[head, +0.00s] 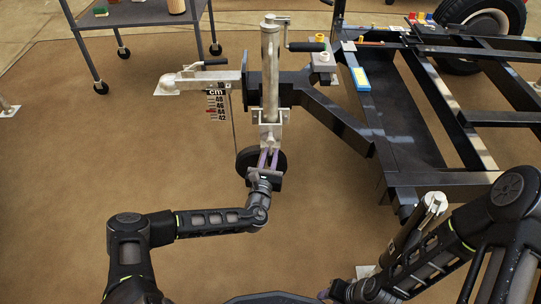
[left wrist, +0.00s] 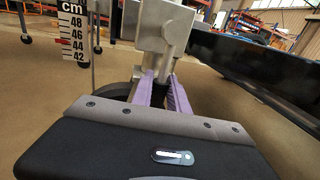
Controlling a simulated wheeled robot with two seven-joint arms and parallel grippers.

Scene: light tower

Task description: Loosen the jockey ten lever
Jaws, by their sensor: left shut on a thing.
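The jockey wheel post (head: 270,75) stands upright, a silver tube with a crank at its top and a dark wheel (head: 245,162) at its foot. A metal clamp block (head: 270,134) sits low on the post. My left gripper (head: 268,157) is just below this block, its purple fingers pointing up at it. In the left wrist view, a grey lever (left wrist: 174,42) hangs from the block, and its lower end goes between the purple fingers (left wrist: 160,90). The left gripper is shut on it. My right gripper (head: 323,294) is low at the bottom edge, mostly hidden.
A black trailer frame (head: 405,150) fills the right side. A height scale (head: 215,104) marked in cm hangs left of the post, below the silver coupling (head: 200,80). A grey cart (head: 135,14) stands at the back left.

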